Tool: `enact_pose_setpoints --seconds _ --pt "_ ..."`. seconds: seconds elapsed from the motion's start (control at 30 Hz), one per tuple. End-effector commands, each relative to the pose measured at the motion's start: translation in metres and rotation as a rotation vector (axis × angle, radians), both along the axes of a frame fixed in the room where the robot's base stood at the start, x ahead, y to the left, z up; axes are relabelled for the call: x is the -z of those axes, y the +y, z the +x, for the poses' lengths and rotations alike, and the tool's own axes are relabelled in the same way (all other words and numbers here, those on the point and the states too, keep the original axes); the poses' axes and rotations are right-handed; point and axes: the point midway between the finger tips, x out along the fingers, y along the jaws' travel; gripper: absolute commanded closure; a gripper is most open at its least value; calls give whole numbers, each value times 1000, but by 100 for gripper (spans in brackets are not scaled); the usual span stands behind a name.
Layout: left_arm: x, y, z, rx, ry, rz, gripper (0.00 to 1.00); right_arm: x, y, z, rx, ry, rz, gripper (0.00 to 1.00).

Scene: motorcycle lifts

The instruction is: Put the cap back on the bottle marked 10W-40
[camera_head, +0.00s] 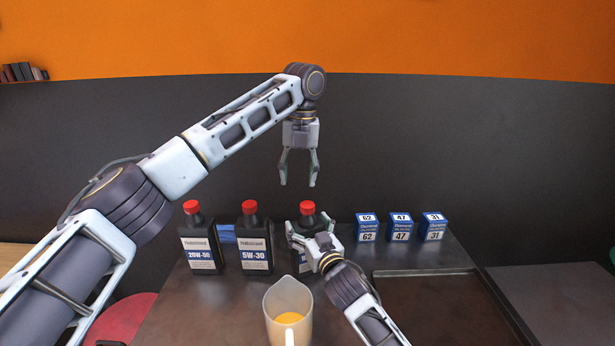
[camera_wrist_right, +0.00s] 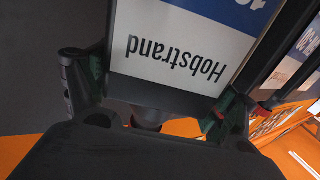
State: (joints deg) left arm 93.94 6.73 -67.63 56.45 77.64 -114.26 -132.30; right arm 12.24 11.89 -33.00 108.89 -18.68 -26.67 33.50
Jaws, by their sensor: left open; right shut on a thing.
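A dark bottle (camera_head: 303,262) stands third in the row on the bench, its label mostly hidden by my right gripper (camera_head: 308,224). In the right wrist view its upside-down label (camera_wrist_right: 180,50) reads Hobstrand, with the grade in the blue band cut off by the frame edge. My right gripper is shut on this bottle, a finger on each side. A red cap (camera_head: 307,208) sits on top of the bottle; I cannot tell how tightly. My left gripper (camera_head: 298,184) is open and empty, pointing down, apart from the cap and a little above it.
Red-capped bottles marked 20W-50 (camera_head: 200,247) and 5W-30 (camera_head: 255,246) stand to the left. A clear jug (camera_head: 288,300) with yellow liquid stands in front. Blue-white boxes 62 (camera_head: 367,228), 47 (camera_head: 400,227) and 31 (camera_head: 433,227) stand right, behind a dark tray (camera_head: 425,273).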

Motion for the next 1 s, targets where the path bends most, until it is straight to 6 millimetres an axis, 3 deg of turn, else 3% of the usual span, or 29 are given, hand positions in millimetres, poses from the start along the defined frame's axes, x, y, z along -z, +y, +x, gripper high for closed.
enact_pose_setpoints --seconds 1.0 --pt "3 -8 -5 -790 -48 -17 48 1 0 0 1 1 0 81"
